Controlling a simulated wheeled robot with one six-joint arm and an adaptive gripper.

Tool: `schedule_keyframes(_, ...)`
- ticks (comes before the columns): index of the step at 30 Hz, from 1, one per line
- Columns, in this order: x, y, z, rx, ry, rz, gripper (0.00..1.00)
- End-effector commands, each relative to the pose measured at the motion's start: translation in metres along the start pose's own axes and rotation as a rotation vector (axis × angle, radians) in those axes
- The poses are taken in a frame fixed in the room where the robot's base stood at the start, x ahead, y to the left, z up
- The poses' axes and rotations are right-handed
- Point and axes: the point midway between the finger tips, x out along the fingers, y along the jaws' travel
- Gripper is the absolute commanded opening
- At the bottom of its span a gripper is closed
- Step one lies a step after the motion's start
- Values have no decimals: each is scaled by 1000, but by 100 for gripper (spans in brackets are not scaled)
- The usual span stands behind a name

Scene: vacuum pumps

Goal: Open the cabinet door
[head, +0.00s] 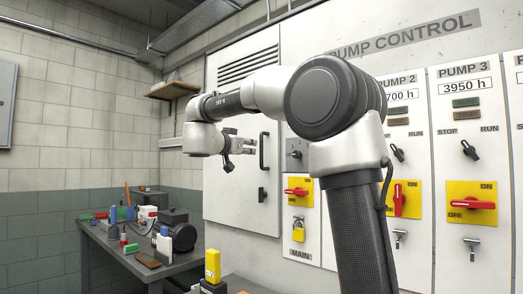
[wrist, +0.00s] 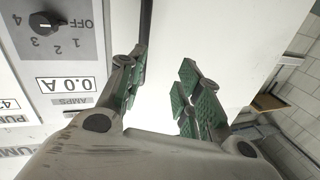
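The grey-white cabinet door (head: 233,185) stands in the panel wall at left, with louvre slots near its top. It looks shut, flush with the frame. Its black upright handle (head: 264,151) is on the right side, above a small black latch (head: 262,194). My gripper (head: 246,146) is in front of the door, just left of the handle in the head view. In the wrist view my gripper (wrist: 162,72) is open and empty, with green pads apart. A dark bar, seemingly the handle (wrist: 147,22), shows beyond the left finger. I cannot tell whether they touch.
A selector knob (head: 297,153), a red-yellow switch (head: 298,191) and a yellow padlock (head: 298,230) are right of the door. A cluttered workbench (head: 120,262) stands at lower left. A shelf (head: 172,90) is on the left wall. My arm hides part of the panel.

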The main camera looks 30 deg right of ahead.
Motion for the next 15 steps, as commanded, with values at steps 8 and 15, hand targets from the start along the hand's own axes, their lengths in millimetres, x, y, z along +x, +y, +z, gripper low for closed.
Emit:
schedule_keyframes(8, 13, 22, 2, -146, -5, 90, 35)
schedule_keyframes(15, 54, 26, 1, -144, -4, 89, 35)
